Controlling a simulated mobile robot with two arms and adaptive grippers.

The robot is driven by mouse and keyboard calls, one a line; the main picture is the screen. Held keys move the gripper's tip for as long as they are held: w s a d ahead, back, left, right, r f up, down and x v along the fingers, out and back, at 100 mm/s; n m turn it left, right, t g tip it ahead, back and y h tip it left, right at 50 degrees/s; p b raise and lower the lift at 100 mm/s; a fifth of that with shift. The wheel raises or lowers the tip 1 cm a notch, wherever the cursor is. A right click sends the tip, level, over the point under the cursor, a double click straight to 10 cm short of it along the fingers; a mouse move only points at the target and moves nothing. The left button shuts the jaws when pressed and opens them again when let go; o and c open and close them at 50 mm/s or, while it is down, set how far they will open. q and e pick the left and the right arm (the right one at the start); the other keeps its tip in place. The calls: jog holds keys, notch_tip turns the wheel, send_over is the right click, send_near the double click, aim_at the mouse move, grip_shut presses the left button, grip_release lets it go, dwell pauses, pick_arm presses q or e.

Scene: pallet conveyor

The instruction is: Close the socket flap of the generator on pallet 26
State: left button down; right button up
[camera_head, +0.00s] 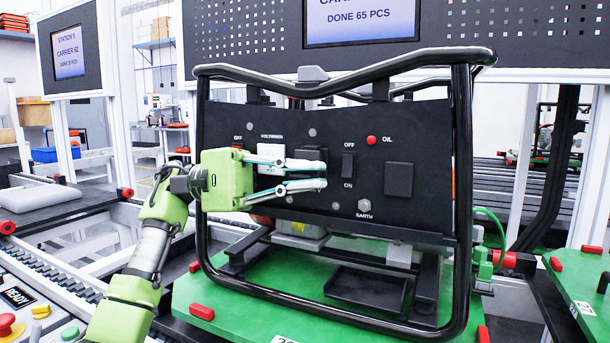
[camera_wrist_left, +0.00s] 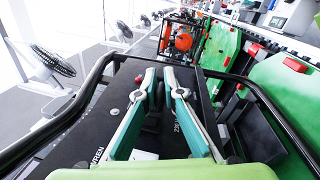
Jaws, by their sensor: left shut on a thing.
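The generator's black panel (camera_head: 430,135) stands inside a black tube frame (camera_head: 463,200) on a green pallet (camera_head: 240,290); the pallet's number label is cut off at the lower edge. My left gripper (camera_head: 325,175) is in front of the panel's middle, its fingers shut on a dark socket flap (camera_head: 314,133). The fingers partly hide this flap, so its exact angle cannot be told. A second square black cover (camera_head: 398,180) lies flat against the panel to the right. In the left wrist view, the fingers (camera_wrist_left: 160,74) reach over the panel. My right gripper is not in view.
The frame's top bar (camera_head: 345,78) and side tubes surround the panel. A switch (camera_head: 348,165), a red oil lamp (camera_head: 371,140) and an earth bolt (camera_head: 364,205) are close to the fingers. A screen (camera_head: 360,20) hangs behind. Another green pallet (camera_head: 575,275) lies at the right.

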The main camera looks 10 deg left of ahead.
pick_arm(q)
jog(key=c, duration=2.2)
grip_release()
jog(key=shift+w+f, duration=0.1)
jog(key=shift+o, duration=0.2)
jog(key=v, duration=1.2)
jog(key=shift+c, duration=0.3)
